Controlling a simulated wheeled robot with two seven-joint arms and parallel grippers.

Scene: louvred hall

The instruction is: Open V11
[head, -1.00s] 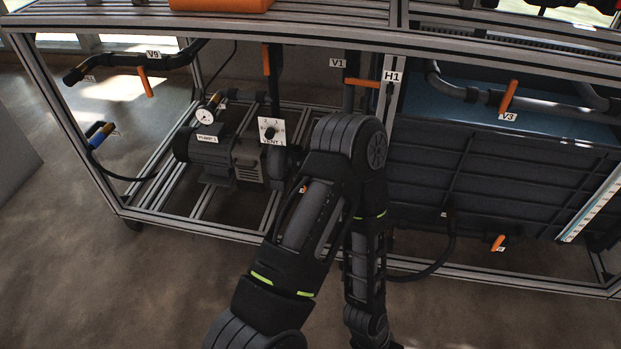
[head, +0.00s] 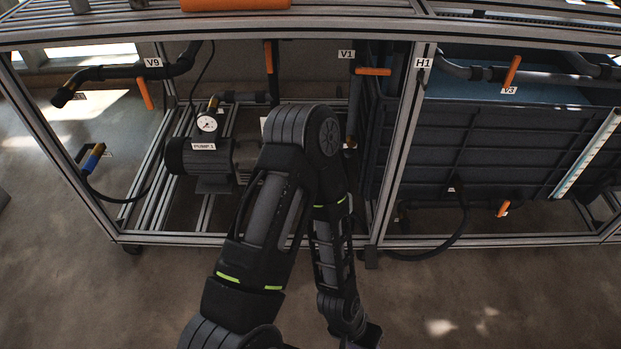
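I cannot read a V11 tag in the head view. Orange valve handles with small unreadable tags sit low on the frame: one (head: 503,208) below the dark tank, another near the elbow of my arm. Legible valves are V9 (head: 145,93), its handle hanging down, V1 (head: 373,71), its handle level, and V3 (head: 512,71), its handle steeply tilted. One of my arms rises from the bottom, bends at an elbow before the rack and drops toward the bottom edge. No gripper fingers show; that arm hides part of the rack's middle.
The metal rack (head: 405,145) spans the view. Pump 1 (head: 205,158) with a gauge (head: 207,123) stands inside on the left. A dark tank (head: 490,150) fills the right bay. A black hose (head: 450,240) loops near the floor. The floor (head: 520,290) in front is clear.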

